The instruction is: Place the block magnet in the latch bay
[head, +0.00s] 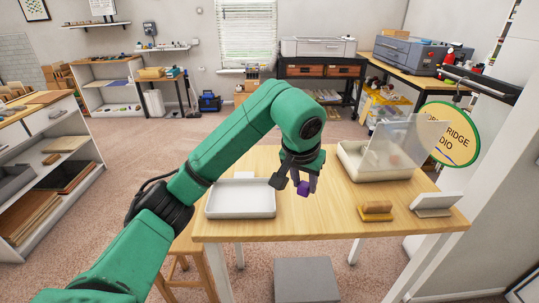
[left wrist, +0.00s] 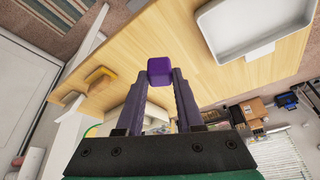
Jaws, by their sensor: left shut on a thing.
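The block magnet is a small purple cube (head: 303,188), held above the wooden table. It also shows in the left wrist view (left wrist: 160,70), between the fingertips. My left gripper (head: 299,184) points down and is shut on the cube. It is over the table's middle, between a white tray and a cream box. The cream box (head: 352,172) has a raised clear lid (head: 412,142) and stands at the table's back right. It may be the latch bay; no label shows which thing that is. The box's inside is partly hidden behind the lid. My right gripper is not in view.
A yellow block with a wooden top (head: 376,209) and a white angled stand (head: 434,204) are at the front right. The table (head: 310,226) is bare at the front middle. A round yellow sign (head: 449,133) stands behind.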

